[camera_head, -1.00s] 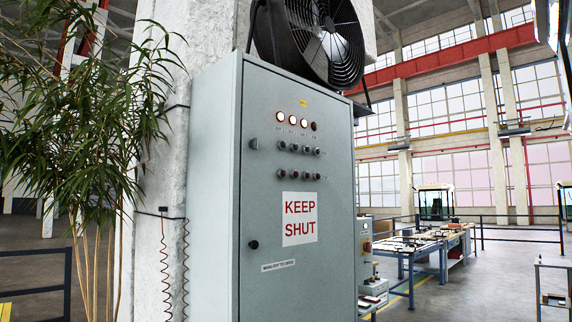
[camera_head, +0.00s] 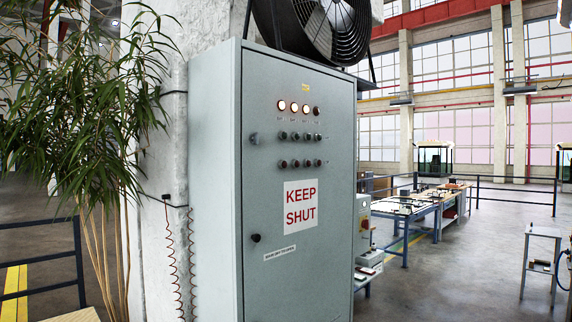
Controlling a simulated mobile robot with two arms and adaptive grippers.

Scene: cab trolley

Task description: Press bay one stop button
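A tall grey-green control cabinet (camera_head: 290,225) stands in the middle of the view with its door shut. Its door carries a row of indicator lamps (camera_head: 294,106), three lit and one dark. Below the lamps is an upper row of dark buttons or knobs (camera_head: 300,136), and below that a lower row with reddish and dark buttons (camera_head: 300,163). The labels are too small to read, so I cannot tell which one is the bay one stop button. Neither of my grippers is in view.
A "KEEP SHUT" sign (camera_head: 300,204) and a black knob (camera_head: 256,238) are on the door. A plant (camera_head: 80,110) stands left, by a concrete pillar (camera_head: 160,150). Workbenches (camera_head: 405,215) and a small stand (camera_head: 541,262) are at right. Open floor (camera_head: 470,270) lies between.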

